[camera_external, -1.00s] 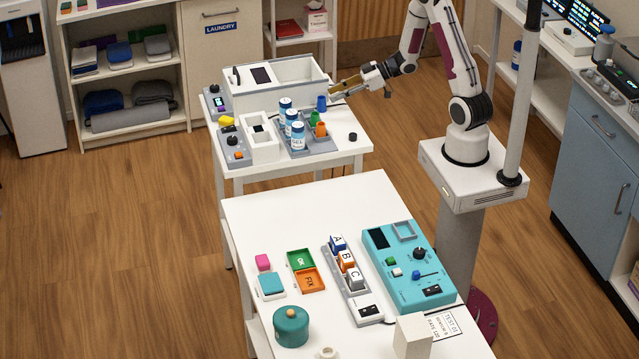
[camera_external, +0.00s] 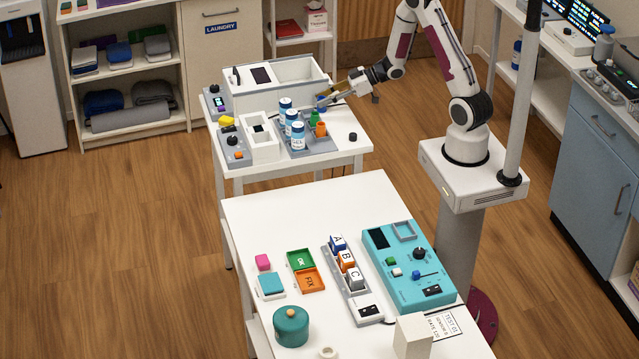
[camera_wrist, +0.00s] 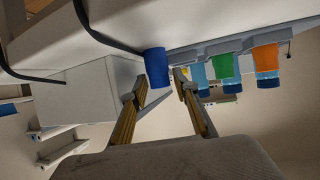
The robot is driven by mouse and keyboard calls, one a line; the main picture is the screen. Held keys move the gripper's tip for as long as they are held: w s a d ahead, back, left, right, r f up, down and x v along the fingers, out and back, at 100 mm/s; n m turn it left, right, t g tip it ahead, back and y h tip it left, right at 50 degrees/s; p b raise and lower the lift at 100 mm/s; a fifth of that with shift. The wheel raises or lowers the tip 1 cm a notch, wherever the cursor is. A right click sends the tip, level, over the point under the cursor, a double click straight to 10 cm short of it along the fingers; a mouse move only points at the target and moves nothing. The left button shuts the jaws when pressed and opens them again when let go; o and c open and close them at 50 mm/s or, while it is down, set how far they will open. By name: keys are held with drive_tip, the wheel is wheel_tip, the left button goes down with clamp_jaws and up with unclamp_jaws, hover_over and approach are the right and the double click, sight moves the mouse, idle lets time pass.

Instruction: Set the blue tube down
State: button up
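The blue tube (camera_external: 320,102) stands upright near the back right of the far white table, partly hidden by my gripper (camera_external: 327,101) in the external view. In the wrist view, which looks upside down, the blue tube (camera_wrist: 157,68) lies between and just beyond my two fingertips (camera_wrist: 160,84). The fingers are apart, with a visible gap on at least the right side of the tube. I cannot tell whether either finger touches it.
A white bin (camera_external: 285,90) stands behind to the left. A small black disc (camera_external: 352,137) lies at the right, with clear tabletop around it.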

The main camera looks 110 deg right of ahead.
drive_tip(key=shift+w+d+f, duration=0.1)
drive_tip(key=shift+w+f, duration=0.15)
drive_tip(key=shift+w, duration=0.3)
drive_tip(key=c, duration=0.8)
drive_tip(key=shift+r, duration=0.25)
drive_tip(key=shift+r, duration=4.8)
